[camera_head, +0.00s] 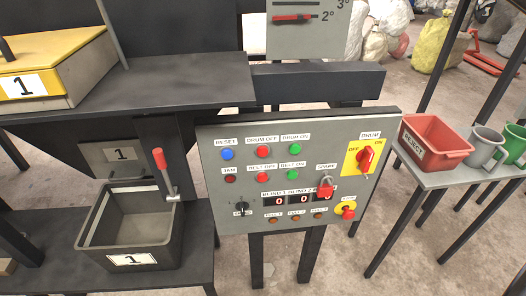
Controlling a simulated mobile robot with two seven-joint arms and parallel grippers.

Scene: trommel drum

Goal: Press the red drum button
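A grey control panel (225,175) stands upright on dark legs in the middle of the head view. The red button labelled DRUM OFF (263,151) is in its top row, between the blue RESET button (227,155) and the green DRUM ON button (295,149). Another red button (263,177) sits below it, above the display. A red rotary switch (366,158) labelled DRUM sits on a yellow plate at the panel's upper right. Neither of my grippers shows in this view, and nothing covers the drum button.
A dark bin (95,243) marked 1 and a red-handled lever (160,160) are left of the panel. A dark beam (320,82) runs behind its top. A table at right holds a red tray (433,140) and mugs (484,146). The space before the panel looks clear.

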